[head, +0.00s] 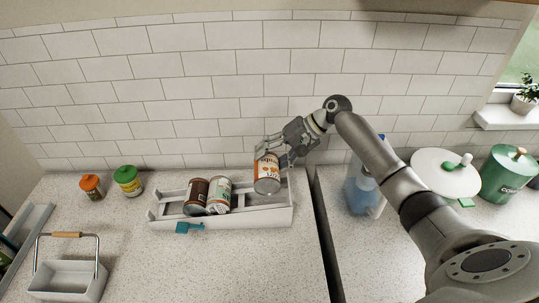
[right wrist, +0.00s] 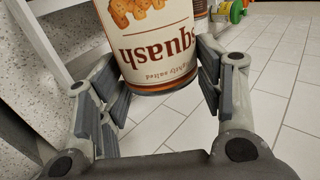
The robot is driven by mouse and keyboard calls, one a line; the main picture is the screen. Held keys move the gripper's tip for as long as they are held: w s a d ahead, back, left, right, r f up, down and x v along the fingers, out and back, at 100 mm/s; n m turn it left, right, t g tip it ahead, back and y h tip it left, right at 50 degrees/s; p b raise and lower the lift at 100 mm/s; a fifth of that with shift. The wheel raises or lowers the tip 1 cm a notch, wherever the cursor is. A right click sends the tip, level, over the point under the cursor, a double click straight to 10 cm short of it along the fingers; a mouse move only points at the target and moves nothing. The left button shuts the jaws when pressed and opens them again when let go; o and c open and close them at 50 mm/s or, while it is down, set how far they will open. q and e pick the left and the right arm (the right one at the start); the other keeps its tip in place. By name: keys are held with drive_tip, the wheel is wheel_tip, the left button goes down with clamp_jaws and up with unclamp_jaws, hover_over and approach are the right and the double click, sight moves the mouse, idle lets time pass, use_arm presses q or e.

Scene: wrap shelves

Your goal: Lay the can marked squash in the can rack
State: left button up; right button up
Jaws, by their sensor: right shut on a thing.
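The squash can (head: 267,174), white with a brown-orange label, is held by my right gripper (head: 281,151) over the right part of the can rack (head: 250,222). It is tilted, and I cannot tell whether it touches the rack. In the right wrist view the can (right wrist: 155,40) shows the word "squash" upside down, between the two fingers of the gripper (right wrist: 160,85). The pale grey rack also holds a dark brown can (head: 196,196) and a white and green can (head: 219,195), lying side by side left of the squash can. My left gripper is not in view.
An orange-lidded jar (head: 92,187) and a green-lidded jar (head: 128,181) stand at the back left. A grey caddy (head: 68,282) is at the front left. A blue container (head: 362,188) and a green canister (head: 508,172) stand right of the counter gap.

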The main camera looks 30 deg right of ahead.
drive_tip(key=f+b, duration=0.2)
drive_tip(key=f, duration=0.1)
drive_tip(key=f+b, duration=0.2)
drive_tip(key=f, duration=0.2)
drive_tip(key=shift+s+d+f+b, duration=0.1)
drive_tip(key=shift+s+d+b, duration=0.1)
drive_tip(key=shift+b, duration=0.15)
drive_tip(key=shift+a+f, duration=0.1)
drive_tip(key=shift+f, duration=0.05)
drive_tip(key=o, duration=1.1)
drive_tip(key=shift+o, duration=0.6)
drive_tip(key=shift+s, duration=0.1)
drive_tip(key=shift+d+r, duration=0.3)
drive_tip(key=shift+d, duration=0.05)
drive_tip(key=shift+c, duration=0.3)
drive_tip(key=shift+o, duration=0.8)
drive_tip(key=v, duration=1.2)
drive_tip(key=shift+r, duration=0.35)
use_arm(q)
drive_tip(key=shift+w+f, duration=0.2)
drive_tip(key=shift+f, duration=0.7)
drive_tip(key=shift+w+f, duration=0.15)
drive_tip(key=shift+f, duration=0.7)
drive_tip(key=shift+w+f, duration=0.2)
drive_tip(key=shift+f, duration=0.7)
use_arm(e)
drive_tip(key=shift+w+a+r, duration=0.35)
drive_tip(key=shift+w, duration=0.1)
